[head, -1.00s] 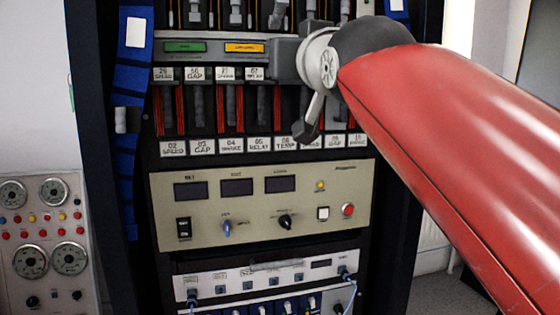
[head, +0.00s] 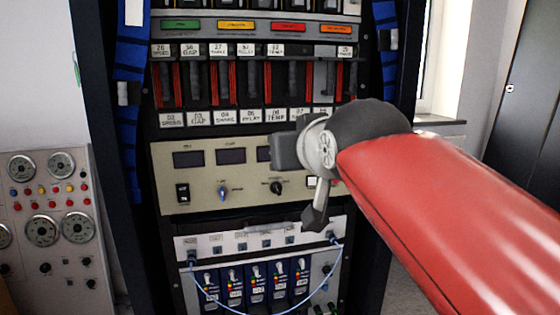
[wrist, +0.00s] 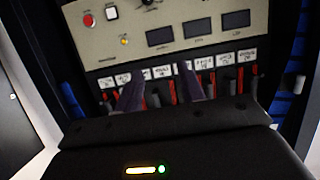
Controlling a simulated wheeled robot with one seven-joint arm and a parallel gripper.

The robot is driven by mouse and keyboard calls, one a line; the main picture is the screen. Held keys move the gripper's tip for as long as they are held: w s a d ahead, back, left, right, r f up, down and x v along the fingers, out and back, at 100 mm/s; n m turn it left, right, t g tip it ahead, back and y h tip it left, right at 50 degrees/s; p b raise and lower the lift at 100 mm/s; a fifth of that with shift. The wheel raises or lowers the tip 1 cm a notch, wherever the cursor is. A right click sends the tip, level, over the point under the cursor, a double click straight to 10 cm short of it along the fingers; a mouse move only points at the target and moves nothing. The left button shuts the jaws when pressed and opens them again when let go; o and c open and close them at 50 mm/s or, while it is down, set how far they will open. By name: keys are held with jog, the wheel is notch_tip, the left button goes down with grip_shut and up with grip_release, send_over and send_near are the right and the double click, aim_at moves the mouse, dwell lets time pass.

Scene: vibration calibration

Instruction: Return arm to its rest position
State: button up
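My red arm (head: 450,205) reaches in from the lower right in the head view. Its grey and dark wrist (head: 320,150) is in front of the right half of the tan control panel (head: 225,203). My gripper (head: 315,215) points downward there, its fingers hard to separate. In the wrist view, the two dark fingers of my gripper (wrist: 160,88) stand apart with nothing seen between them. They show in front of the labels and red-sided slots of the rack. I cannot tell the distance to it.
The equipment rack has a dark frame (head: 110,220) with blue straps (head: 128,165). Below the tan panel is a white unit (head: 225,246) with a looped blue cable (head: 335,272). A gauge panel (head: 20,215) stands at left. A window (head: 437,60) and grey cabinet (head: 520,110) are at right.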

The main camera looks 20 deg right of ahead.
jog(key=shift+s+f, duration=0.35)
jog(key=shift+f, duration=0.3)
jog(key=s+f+g, duration=0.4)
jog(key=s+f, duration=0.3)
jog(key=f, duration=0.6)
jog(key=s+f+g+p, duration=0.1)
jog(key=s+f+g, duration=0.3)
jog(key=f, duration=1)
jog(key=s, duration=0.3)
jog(key=shift+s+a+f+g, duration=0.2)
jog(key=shift+f+g, duration=0.1)
jog(key=shift+g, duration=0.1)
jog(key=shift+w+r, duration=0.1)
jog(key=shift+c, duration=0.2)
